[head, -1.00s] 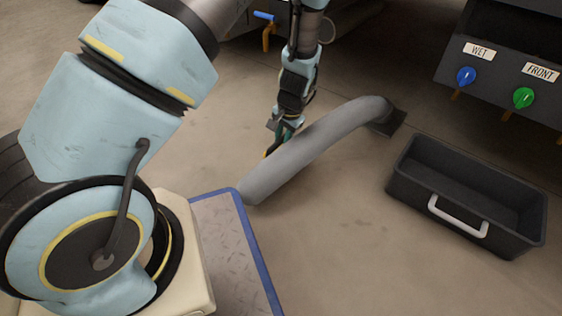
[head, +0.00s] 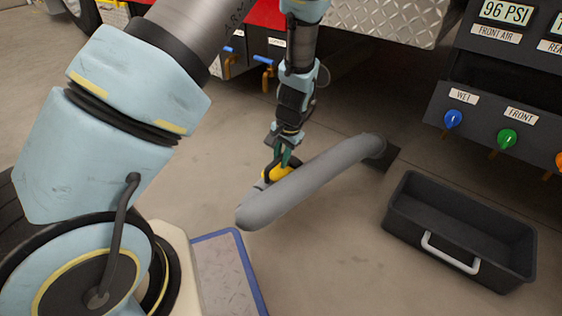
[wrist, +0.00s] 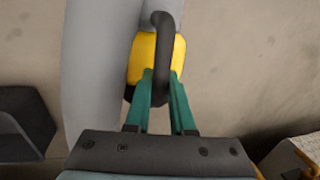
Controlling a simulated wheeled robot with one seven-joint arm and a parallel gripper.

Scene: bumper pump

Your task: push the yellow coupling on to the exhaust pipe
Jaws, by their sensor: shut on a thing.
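The yellow coupling (head: 281,174) has a dark looped handle and sits beside the thick grey hose. My gripper (head: 284,158) is shut on its handle from above. The wrist view shows my green fingers (wrist: 162,78) closed on the dark handle (wrist: 163,45), with the yellow body (wrist: 142,58) behind. A short grey section (head: 258,188) shows at the coupling's left end, partly hidden by the hose; I cannot tell how they join. I cannot make out the exhaust pipe in either view.
The grey hose (head: 310,178) runs to a dark floor fitting (head: 390,157). A black tray (head: 404,212) with a white handle stands right, below a gauge panel (head: 480,125). A red and metal truck side (head: 390,22) is behind.

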